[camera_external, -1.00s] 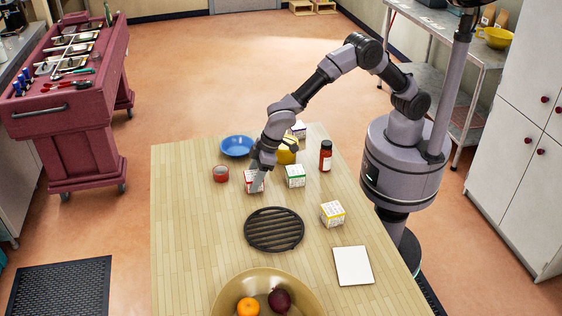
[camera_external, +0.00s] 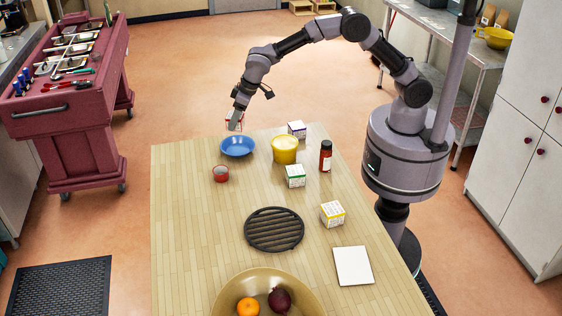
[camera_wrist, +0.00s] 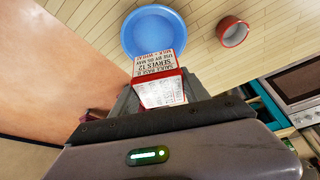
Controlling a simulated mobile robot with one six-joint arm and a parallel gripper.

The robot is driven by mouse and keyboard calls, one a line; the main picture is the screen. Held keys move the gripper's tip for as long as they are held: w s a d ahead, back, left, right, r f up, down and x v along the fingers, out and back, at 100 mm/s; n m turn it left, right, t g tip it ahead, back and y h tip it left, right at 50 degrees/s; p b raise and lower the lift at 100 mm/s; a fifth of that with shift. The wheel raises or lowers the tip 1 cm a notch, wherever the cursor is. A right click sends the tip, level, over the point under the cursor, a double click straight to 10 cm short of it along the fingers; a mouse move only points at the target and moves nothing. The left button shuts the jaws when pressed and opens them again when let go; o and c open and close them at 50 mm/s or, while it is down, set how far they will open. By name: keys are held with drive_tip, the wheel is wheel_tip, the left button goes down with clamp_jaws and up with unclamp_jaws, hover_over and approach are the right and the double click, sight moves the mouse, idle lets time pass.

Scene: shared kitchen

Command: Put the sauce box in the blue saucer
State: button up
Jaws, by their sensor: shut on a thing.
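The sauce box is a small white box with red edges and dark print reading "SAUCE BASE". My gripper (camera_external: 235,122) is shut on the sauce box (camera_wrist: 160,80) and holds it in the air above the far edge of the table. The blue saucer (camera_external: 238,147) lies on the table just below and in front of the gripper. In the wrist view the blue saucer (camera_wrist: 155,22) shows empty beyond the box, which overlaps its near rim. In the external view the fingers hide most of the box.
A small red cup (camera_external: 221,174) stands close in front of the saucer. A yellow container (camera_external: 285,150), a purple-marked box (camera_external: 297,129), a green-marked box (camera_external: 295,176) and a red bottle (camera_external: 326,156) stand to the right. The table's far edge is just behind the saucer.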

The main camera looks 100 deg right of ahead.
wheel_tip(320, 180, down, 10)
drive_tip(key=b, duration=0.3)
drive_tip(key=shift+f+b, duration=0.1)
drive_tip(key=shift+b, duration=0.25)
drive_tip(key=o, duration=1.2)
